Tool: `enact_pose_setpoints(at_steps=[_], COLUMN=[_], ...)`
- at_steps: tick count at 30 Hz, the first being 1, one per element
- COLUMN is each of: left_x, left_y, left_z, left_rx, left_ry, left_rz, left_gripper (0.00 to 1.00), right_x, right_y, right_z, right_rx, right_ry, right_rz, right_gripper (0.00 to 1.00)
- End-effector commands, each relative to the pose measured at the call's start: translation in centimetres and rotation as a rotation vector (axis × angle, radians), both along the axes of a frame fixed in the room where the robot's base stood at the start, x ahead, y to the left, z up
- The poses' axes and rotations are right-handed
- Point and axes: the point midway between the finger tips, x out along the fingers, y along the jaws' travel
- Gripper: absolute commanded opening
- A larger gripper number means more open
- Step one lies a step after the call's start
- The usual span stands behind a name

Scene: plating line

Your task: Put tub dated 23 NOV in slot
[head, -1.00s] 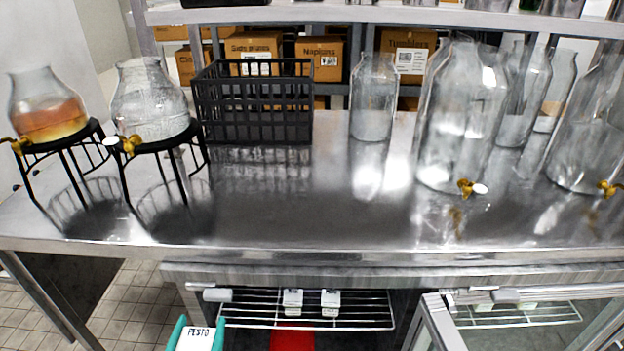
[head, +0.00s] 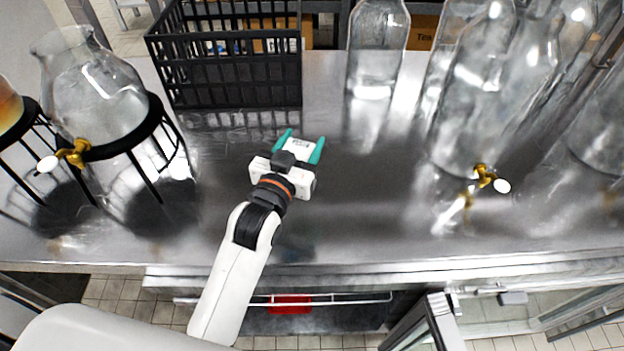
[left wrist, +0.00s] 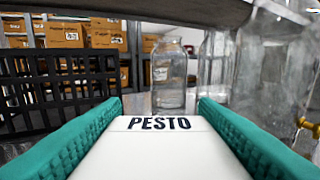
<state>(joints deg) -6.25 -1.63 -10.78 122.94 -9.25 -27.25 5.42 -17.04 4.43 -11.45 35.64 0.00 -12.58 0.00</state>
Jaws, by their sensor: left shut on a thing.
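My left gripper (head: 300,147) is shut on a white tub (head: 300,149) over the steel counter, in the middle of the head view. In the left wrist view the tub (left wrist: 166,155) sits between the teal fingers, and its lid edge reads PESTO. No date can be read on it. I cannot tell whether the tub touches the counter. No slot can be made out for certain. My right gripper is not in view.
A black crate (head: 237,103) stands beyond the gripper. Glass drink dispensers (head: 95,90) on black stands are at left. A glass jar (head: 376,55) and dispensers with brass taps (head: 481,120) stand at right. A wire shelf (head: 345,299) shows below the counter.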

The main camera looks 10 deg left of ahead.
Motion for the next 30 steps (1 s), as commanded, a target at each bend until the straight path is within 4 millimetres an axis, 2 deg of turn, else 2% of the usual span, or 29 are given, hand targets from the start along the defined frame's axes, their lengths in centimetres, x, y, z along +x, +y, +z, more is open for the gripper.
enact_pose_setpoints(at_steps=[2,9,14,20,30], left_x=[0.1,0.1,0.1,0.1,0.1], left_y=[-0.1,-0.1,-0.1,-0.1,-0.1], left_z=[-0.7,-5.0,-6.4,-9.2,-9.8], left_rx=[0.001,0.000,0.001,0.000,0.000], left_ry=[0.003,0.004,0.002,0.002,-0.001], left_rz=[-0.002,-0.002,-0.001,-0.002,-0.002], left_gripper=[0.27,0.27,0.27,0.27,0.27], right_x=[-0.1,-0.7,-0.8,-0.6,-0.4], right_y=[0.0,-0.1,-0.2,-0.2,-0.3], right_z=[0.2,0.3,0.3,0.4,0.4], right_rx=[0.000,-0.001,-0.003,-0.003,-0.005], right_ry=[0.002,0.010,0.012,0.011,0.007], right_rz=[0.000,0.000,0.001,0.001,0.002], right_gripper=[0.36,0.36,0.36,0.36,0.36])
